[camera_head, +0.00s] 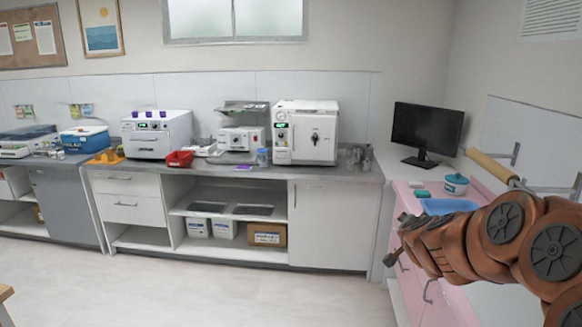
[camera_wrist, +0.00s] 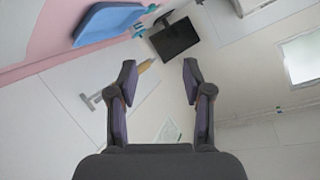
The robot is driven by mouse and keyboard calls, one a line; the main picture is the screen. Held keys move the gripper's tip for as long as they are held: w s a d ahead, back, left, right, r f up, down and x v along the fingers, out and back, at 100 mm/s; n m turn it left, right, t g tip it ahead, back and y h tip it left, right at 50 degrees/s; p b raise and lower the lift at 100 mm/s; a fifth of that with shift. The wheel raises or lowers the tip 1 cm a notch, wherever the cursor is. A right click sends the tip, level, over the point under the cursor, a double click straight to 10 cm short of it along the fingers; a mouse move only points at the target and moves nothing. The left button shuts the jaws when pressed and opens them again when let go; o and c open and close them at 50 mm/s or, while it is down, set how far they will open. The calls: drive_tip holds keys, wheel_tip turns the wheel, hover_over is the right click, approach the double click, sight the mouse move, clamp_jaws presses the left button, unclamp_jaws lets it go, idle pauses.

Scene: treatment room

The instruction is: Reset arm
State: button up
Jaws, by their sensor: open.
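My arm shows at the right of the head view, folded in several brown links over the pink counter's front. My gripper (camera_wrist: 158,84) is in the wrist view, with its two dark fingers spread apart and nothing between them. The fingers are clear of the objects behind them. In the head view I cannot make out the gripper's fingers apart from the arm links.
A wooden roller (camera_head: 492,166) is on the right wall. White machines (camera_head: 306,132) line the back counter.

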drive_tip(key=s+a+n+y, duration=0.4)
drive_tip(key=a+n+y, duration=0.15)
drive_tip(key=a, duration=0.85)
drive_tip(key=s+a+f+n+g+y, duration=0.3)
drive_tip(key=s+a+g, duration=0.1)
drive_tip(key=s+a, duration=0.5)
drive_tip(key=s+d+f+n+g+h, duration=0.1)
drive_tip(key=s+f+g, duration=0.1)
drive_tip(key=s, duration=0.9)
drive_tip(key=s+d+f+n+g, duration=0.1)
drive_tip(key=s+g, duration=0.3)
drive_tip(key=s, duration=0.6)
drive_tip(key=s+d+f+n+g+h, duration=0.1)
drive_tip(key=s+f+g, duration=0.2)
drive_tip(key=s, duration=0.8)
drive_tip(key=shift+s+f+g+h, duration=0.2)
drive_tip(key=shift+s+g+h, duration=0.15)
drive_tip(key=shift+g, duration=0.25)
drive_tip(key=shift+w+a, duration=0.1)
drive_tip(key=shift+c, duration=0.7)
